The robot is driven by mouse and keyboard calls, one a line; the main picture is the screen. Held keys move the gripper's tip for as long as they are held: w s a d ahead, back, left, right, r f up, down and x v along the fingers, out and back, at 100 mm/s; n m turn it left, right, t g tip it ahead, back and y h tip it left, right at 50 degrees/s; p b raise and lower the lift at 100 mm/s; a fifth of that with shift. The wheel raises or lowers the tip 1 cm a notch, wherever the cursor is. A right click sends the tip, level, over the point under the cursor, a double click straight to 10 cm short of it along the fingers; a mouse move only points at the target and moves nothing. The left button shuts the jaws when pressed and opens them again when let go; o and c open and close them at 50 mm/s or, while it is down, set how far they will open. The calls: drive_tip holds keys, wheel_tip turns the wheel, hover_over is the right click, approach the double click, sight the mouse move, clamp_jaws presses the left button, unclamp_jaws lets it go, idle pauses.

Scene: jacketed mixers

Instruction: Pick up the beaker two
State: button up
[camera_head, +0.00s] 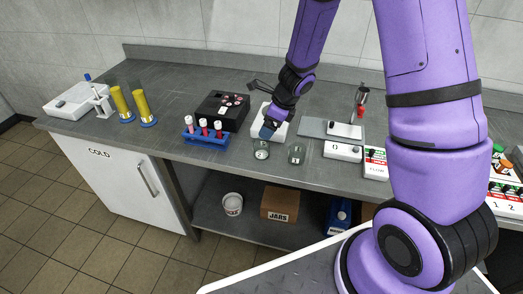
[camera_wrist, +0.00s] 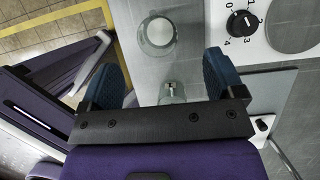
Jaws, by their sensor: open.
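Two clear glass beakers stand near the front edge of the grey bench in the head view, a left one (camera_head: 261,150) and a right one (camera_head: 297,154). Each has a small label that I cannot read surely, so I cannot tell which is beaker two. My gripper (camera_head: 268,131) is open and empty, above and behind the left beaker in that picture. In the wrist view my gripper (camera_wrist: 168,72) spreads its blue fingers. One beaker (camera_wrist: 157,36) stands beyond the fingertips. Another beaker (camera_wrist: 172,93) shows between the fingers, below them, partly hidden by the gripper body.
A white hotplate (camera_wrist: 262,22) with a dial stands beside the beakers. A blue rack (camera_head: 207,135) with several tubes is to the left, before a black device (camera_head: 222,107). A grey plate (camera_head: 313,127) and a white box (camera_head: 342,152) are to the right.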

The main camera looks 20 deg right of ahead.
sight(262, 149)
drive_tip(key=x, duration=0.4)
drive_tip(key=shift+a+f, duration=0.1)
drive_tip(key=shift+f, duration=0.3)
drive_tip(key=shift+s+x, duration=0.2)
drive_tip(key=shift+x, duration=1.15)
drive_tip(key=shift+s+x, duration=0.2)
drive_tip(key=shift+x, duration=1.15)
drive_tip(key=shift+f, duration=0.15)
drive_tip(key=c, duration=1)
